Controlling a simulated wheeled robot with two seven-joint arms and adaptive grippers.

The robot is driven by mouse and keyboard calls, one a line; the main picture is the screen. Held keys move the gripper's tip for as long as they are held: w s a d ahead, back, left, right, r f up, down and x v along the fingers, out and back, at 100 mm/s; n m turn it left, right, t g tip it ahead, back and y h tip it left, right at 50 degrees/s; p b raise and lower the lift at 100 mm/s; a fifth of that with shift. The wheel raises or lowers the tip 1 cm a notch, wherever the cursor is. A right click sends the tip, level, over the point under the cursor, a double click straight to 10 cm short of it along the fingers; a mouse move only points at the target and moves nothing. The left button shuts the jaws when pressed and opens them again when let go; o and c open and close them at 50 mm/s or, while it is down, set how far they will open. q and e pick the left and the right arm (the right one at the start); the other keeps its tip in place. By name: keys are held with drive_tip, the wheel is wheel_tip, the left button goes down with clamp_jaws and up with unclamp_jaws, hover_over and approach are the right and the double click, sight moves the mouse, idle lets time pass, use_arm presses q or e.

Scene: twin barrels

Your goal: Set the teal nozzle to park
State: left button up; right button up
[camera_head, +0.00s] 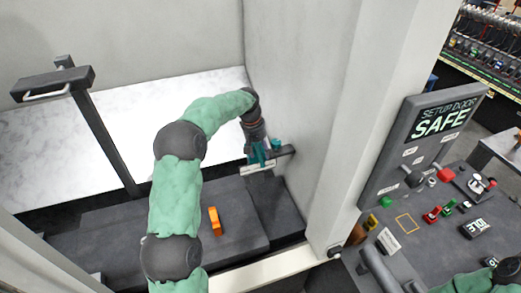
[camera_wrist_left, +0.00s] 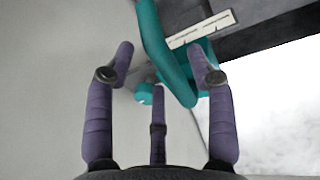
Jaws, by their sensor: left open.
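The teal nozzle (camera_head: 259,154) is on a dark bracket against the inner wall, beside a white marked plate (camera_head: 258,167). In the left wrist view the teal nozzle (camera_wrist_left: 172,62) runs as a long curved piece between the finger tips, with the white marked plate (camera_wrist_left: 201,29) behind it. My left gripper (camera_head: 257,143) is right at the nozzle. In the left wrist view its purple fingers (camera_wrist_left: 160,72) are spread apart on either side of the teal piece, open. Whether any finger touches it cannot be told. The marks on the plate are too small to read. My right gripper is out of view.
An orange block (camera_head: 215,221) lies on the grey step below the arm. A pale pillar (camera_head: 350,130) stands to the right. Beyond it are a "SETUP DOOR SAFE" panel (camera_head: 431,130) and a control desk with buttons (camera_head: 405,223). A dark handled post (camera_head: 105,140) stands at left.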

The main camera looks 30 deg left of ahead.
use_arm(q)
drive_tip(key=shift+w+f, duration=0.1)
drive_tip(key=shift+f, duration=0.2)
clamp_jaws()
drive_tip(key=shift+d, duration=0.1)
drive_tip(key=shift+w+d+n+t+y, duration=0.1)
drive_tip(key=shift+w+d+n+y, duration=0.2)
drive_tip(key=shift+w+n, duration=0.95)
drive_tip(key=shift+w+d+n+t+y, duration=0.1)
drive_tip(key=shift+w+d+n+y, duration=0.3)
drive_tip(key=shift+n, duration=1.4)
drive_tip(key=shift+w+d+n+t+y, duration=0.1)
drive_tip(key=shift+w+d+n, duration=0.25)
drive_tip(key=shift+w+n, duration=0.95)
drive_tip(key=shift+s+n, duration=0.2)
drive_tip(key=shift+n, duration=0.05)
